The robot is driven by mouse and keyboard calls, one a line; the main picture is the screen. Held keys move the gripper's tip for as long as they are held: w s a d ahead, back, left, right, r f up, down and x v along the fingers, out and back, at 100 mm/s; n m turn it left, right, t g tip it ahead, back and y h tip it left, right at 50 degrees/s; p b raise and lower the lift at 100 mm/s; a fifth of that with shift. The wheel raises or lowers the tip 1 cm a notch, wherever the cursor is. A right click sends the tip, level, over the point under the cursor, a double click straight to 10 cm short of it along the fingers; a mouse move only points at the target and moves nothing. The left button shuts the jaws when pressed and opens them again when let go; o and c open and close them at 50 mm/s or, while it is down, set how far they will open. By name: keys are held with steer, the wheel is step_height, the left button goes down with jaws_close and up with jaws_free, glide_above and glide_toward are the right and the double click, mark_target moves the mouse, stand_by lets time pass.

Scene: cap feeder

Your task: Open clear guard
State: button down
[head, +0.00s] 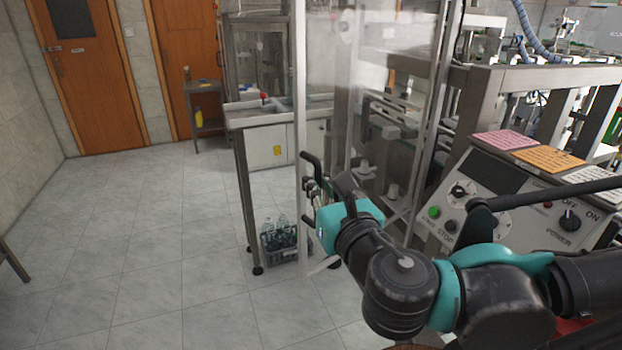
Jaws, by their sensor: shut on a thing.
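The clear guard (335,75) is a tall see-through panel with a pale vertical edge, in the middle of the head view. It stands out beside the machine frame, but its exact angle is hard to tell. A black handle (310,158) sits near its pale edge, with its upper and lower ends showing. My gripper (317,190) is shut on the handle at its middle. My teal and black wrist partly hides the fingers and the lower part of the guard.
A control panel (520,205) with knobs and buttons stands at right, close behind my arm. A metal table (240,119) stands behind the guard, with a crate of bottles (280,240) beneath. The tiled floor (140,250) at left is clear.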

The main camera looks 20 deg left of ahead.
steer(key=shift+s, duration=0.1)
steer(key=c, duration=1.6)
jaws_free()
steer(key=shift+s, duration=0.15)
steer(key=shift+v, duration=3.6)
steer(key=shift+d+r, duration=0.1)
